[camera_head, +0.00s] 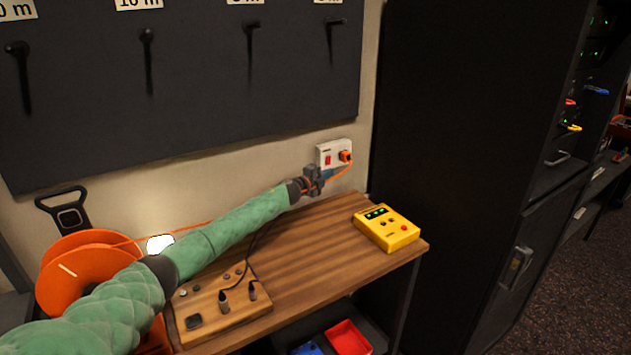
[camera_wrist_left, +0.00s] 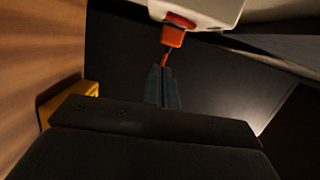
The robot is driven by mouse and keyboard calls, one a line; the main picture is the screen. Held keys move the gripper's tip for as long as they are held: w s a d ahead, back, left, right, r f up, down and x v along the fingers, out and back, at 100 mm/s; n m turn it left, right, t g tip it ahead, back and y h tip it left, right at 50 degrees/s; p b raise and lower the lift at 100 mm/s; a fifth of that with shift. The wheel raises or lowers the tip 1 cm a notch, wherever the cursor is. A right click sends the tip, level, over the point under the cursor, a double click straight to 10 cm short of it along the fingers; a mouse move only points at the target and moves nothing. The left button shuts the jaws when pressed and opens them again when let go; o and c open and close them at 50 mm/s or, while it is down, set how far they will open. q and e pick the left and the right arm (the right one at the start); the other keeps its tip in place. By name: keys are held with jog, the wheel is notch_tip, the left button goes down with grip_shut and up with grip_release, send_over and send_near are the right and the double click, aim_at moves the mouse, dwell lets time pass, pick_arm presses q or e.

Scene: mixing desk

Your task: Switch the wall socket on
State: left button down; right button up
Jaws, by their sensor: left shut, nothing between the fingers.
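The white wall socket (camera_head: 335,146) is on the beige wall above the back of the wooden table. It has a red rocker switch (camera_head: 327,160) on its left and an orange plug (camera_head: 346,157) with an orange cord on its right. My left gripper (camera_head: 328,174) is shut and empty, just below the socket and apparently apart from it. In the left wrist view the shut fingertips (camera_wrist_left: 163,72) point toward the orange plug (camera_wrist_left: 172,37) and the white socket (camera_wrist_left: 215,9). The switch position cannot be told. My right gripper is not in view.
A yellow box (camera_head: 387,228) with green lights sits on the table (camera_head: 310,250). A wooden board (camera_head: 225,310) with black leads and an orange cable reel (camera_head: 75,280) are at the left. A dark cabinet (camera_head: 450,130) stands at the right. The orange cord hangs near my gripper.

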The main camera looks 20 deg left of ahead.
pick_arm(q)
jog(key=f+p+v, duration=0.1)
jog(key=v, duration=0.6)
jog(key=shift+a+f+p, duration=0.2)
jog(key=shift+a+p, duration=0.15)
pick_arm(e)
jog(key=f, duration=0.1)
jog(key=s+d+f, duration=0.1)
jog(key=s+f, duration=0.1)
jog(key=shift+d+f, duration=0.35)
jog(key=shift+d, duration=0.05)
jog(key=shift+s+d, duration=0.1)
